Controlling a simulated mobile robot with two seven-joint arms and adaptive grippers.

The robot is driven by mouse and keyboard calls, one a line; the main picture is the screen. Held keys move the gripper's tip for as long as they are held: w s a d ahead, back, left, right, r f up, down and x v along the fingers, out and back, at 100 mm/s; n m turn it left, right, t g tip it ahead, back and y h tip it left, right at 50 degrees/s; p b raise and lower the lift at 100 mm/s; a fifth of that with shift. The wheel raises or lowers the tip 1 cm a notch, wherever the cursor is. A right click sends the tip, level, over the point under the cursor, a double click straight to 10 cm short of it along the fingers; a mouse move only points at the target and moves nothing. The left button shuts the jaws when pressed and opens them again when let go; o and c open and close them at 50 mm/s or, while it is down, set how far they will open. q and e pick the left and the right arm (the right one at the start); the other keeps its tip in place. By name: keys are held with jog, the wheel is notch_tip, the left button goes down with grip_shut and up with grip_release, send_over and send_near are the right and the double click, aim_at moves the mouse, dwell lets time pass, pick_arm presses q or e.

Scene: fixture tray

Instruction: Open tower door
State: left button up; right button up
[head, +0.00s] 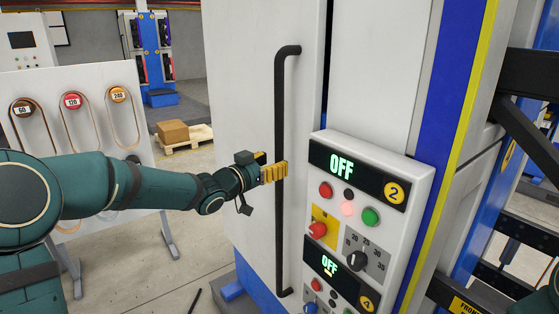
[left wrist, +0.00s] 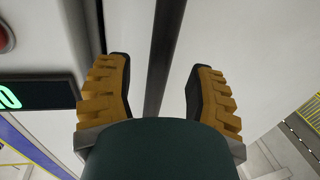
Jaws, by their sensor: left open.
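The tower door (head: 245,85) is a tall white panel with a long upright black bar handle (head: 280,110) near its right edge. A narrow dark gap runs along that edge. I cannot tell whether the door is ajar. My left gripper (head: 272,169), with yellow fingers, is at the handle's middle height. In the left wrist view the gripper (left wrist: 160,80) is open, and the handle (left wrist: 164,50) runs between its two spread fingers. The fingers are apart from the bar. My right gripper is not in view.
A white control box (head: 372,165) with "OFF" displays, knobs and buttons juts out just right of the handle. A white panel with cable loops (head: 85,80) stands behind my left arm. A box on a pallet (head: 185,144) lies farther back.

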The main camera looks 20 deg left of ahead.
aim_at(276, 162)
pick_arm(q)
jog(key=shift+x, duration=1.5)
grip_shut()
jog(key=shift+s, duration=0.1)
